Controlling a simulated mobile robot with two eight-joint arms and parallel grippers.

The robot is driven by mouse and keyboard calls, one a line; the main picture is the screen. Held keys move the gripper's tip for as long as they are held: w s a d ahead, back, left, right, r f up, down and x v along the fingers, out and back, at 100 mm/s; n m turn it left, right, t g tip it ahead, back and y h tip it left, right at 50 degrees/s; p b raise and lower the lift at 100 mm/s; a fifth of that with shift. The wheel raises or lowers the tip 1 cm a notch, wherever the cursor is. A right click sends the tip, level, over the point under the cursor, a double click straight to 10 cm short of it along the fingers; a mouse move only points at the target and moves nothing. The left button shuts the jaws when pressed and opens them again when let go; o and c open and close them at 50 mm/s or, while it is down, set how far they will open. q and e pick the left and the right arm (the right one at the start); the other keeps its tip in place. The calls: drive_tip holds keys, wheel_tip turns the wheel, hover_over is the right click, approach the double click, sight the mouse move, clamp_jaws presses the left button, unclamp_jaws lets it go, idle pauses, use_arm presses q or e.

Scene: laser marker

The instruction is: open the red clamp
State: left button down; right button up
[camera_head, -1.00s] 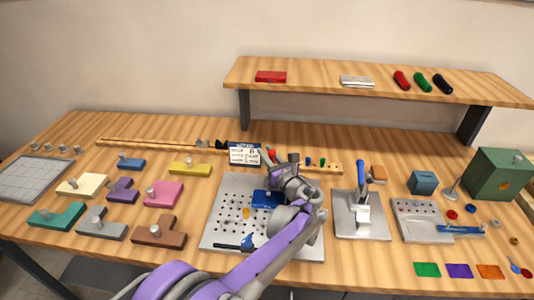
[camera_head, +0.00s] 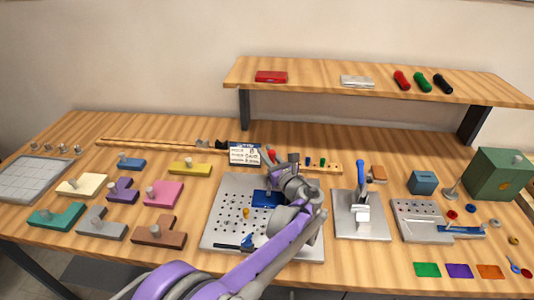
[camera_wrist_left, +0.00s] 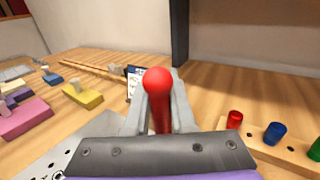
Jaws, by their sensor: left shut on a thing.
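The red clamp's handle, with a round red knob (camera_wrist_left: 158,82), stands between my left gripper's fingers in the left wrist view. My left gripper (camera_wrist_left: 159,100) is shut on this handle. In the head view the red handle (camera_head: 269,151) shows as a small tip beside my left gripper (camera_head: 272,158), at the back edge of the perforated metal plate (camera_head: 232,190). My gripper and arm hide the clamp's base and most of the plate's right side. My right gripper is not in view.
A blue block (camera_head: 266,198) is on the plate, close to my arm. A white printed card (camera_head: 244,154) stands behind the plate. A wooden strip with coloured pegs (camera_head: 322,167) lies to the right. A press with a blue handle (camera_head: 361,205) stands further right.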

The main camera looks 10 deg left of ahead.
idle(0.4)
use_arm(q)
drive_tip(key=g, duration=0.1)
drive_tip(key=w+m+g+h+p, duration=0.1)
drive_tip(key=shift+w+f+m+g+p, duration=0.3)
drive_tip(key=shift+f, duration=0.1)
drive_tip(key=shift+w+f+m+g+h+p, duration=0.35)
drive_tip(key=shift+f+m+g, duration=0.1)
drive_tip(key=shift+g, duration=0.3)
drive_tip(key=shift+w+f+m+g+h+p, duration=0.35)
drive_tip(key=shift+f+g, duration=0.1)
drive_tip(key=shift+g, duration=0.3)
drive_tip(key=c, duration=0.8)
unclamp_jaws()
drive_tip(key=shift+o, duration=0.2)
drive_tip(key=v, duration=1)
drive_tip(key=shift+s+d, duration=0.25)
